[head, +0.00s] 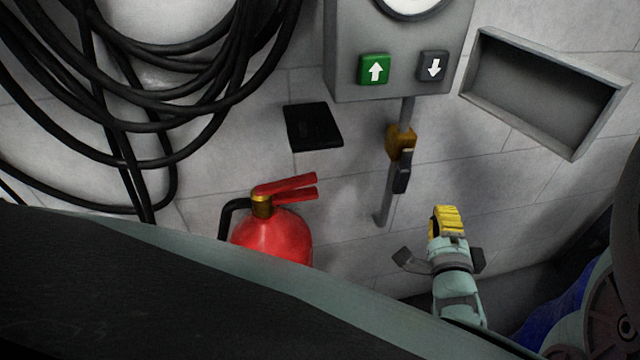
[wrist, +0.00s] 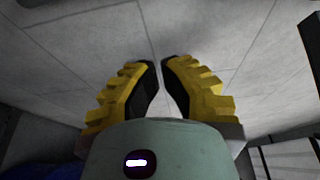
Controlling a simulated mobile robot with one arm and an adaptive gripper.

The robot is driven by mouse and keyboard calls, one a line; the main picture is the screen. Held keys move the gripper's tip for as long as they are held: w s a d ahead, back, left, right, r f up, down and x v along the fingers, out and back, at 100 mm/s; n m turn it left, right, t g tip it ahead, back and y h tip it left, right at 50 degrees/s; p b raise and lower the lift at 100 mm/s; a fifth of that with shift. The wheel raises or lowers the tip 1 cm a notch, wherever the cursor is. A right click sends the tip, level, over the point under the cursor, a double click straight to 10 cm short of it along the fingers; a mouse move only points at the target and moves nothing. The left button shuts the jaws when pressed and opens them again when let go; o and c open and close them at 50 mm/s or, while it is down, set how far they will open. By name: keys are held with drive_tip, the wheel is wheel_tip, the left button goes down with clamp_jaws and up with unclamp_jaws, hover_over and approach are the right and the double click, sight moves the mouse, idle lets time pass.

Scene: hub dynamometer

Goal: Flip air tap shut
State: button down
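The air tap is a brass valve body (head: 400,141) on a thin grey pipe (head: 385,205) below a grey control box. Its dark lever (head: 403,171) hangs down from the brass body, roughly along the pipe. My gripper (head: 446,212) has yellow ribbed fingers and is below and right of the lever in the head view, apart from it. In the wrist view my gripper (wrist: 160,63) shows a narrow gap between its fingertips, with only bare wall behind. It is empty. The tap does not show in the wrist view.
The control box (head: 345,80) has a green up button (head: 374,69) and a grey down button (head: 433,66). An open grey bin (head: 540,95) is at right. A red fire extinguisher (head: 272,238), black plate (head: 312,127) and hose coils (head: 150,125) are left.

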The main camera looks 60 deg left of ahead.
sight(403, 172)
drive_tip(key=x, duration=1)
drive_tip(key=shift+s+a+b, duration=0.2)
drive_tip(key=shift+s+a, duration=0.05)
drive_tip(key=shift+s, duration=0.4)
drive_tip(key=shift+s+a+b, duration=0.25)
drive_tip(key=shift+s, duration=0.35)
drive_tip(key=shift+s+a+b, duration=0.2)
drive_tip(key=shift+s+a, duration=0.05)
drive_tip(key=shift+s, duration=0.4)
drive_tip(key=shift+r+p, duration=0.1)
drive_tip(key=shift+p, duration=0.45)
